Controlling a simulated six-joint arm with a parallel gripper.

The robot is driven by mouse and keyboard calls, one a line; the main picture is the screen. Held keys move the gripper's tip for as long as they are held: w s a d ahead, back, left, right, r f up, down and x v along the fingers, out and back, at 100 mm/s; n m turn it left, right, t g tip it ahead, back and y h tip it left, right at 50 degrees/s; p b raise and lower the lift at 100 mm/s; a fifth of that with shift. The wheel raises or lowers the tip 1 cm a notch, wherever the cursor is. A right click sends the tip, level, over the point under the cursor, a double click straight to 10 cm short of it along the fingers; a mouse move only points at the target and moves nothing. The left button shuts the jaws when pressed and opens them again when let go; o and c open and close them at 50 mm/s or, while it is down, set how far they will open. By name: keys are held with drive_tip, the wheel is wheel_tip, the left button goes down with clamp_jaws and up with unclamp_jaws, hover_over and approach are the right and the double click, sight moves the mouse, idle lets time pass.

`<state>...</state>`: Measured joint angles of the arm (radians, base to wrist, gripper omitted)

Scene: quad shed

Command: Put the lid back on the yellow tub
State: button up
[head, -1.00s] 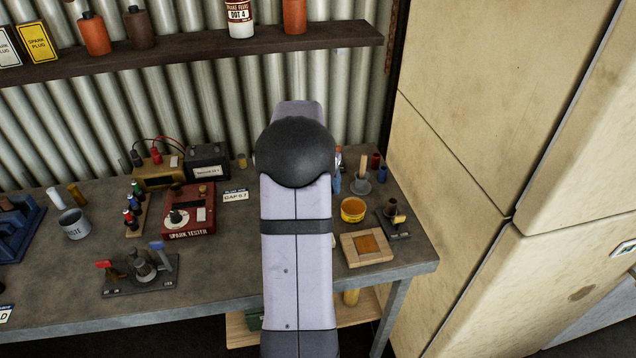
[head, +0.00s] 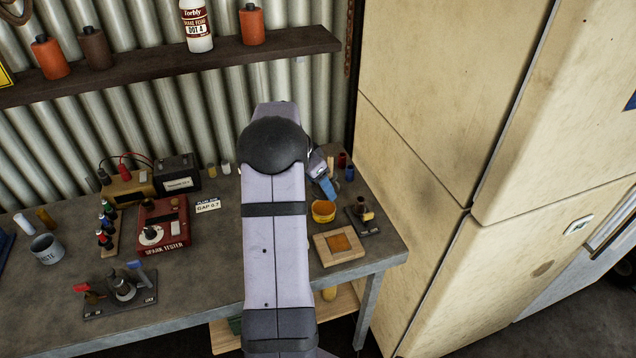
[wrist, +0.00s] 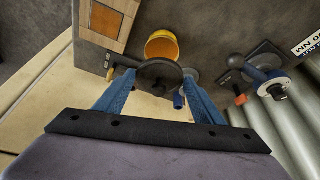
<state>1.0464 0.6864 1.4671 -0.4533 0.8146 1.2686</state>
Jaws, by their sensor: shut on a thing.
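The yellow tub (head: 323,212) stands open on the right part of the bench. It also shows in the wrist view (wrist: 162,47), just beyond my fingertips. My gripper (wrist: 158,78) has its blue fingers shut on a dark round lid (wrist: 157,72) with a small knob. The lid is close to the tub in the wrist view and covers part of its near edge; it does not sit squarely over the tub. In the head view my gripper (head: 325,180) is just behind and above the tub, and I cannot make out the lid there.
A wooden tray with an orange centre (head: 338,247) lies in front of the tub. A dark device with a knob (head: 364,215) stands right of it. Small blue and red pots are behind. A tall cream cabinet (head: 440,150) borders the bench's right side. A red spark tester (head: 163,225) stands left.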

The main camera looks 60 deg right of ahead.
sight(317, 192)
drive_tip(key=shift+f, duration=0.15)
drive_tip(key=shift+f+b, duration=1.15)
drive_tip(key=shift+f, duration=0.95)
drive_tip(key=shift+f+b, duration=0.95)
drive_tip(key=shift+f+b, duration=0.15)
drive_tip(key=shift+b, duration=0.95)
idle(0.9)
idle(0.4)
drive_tip(key=o, duration=1.5)
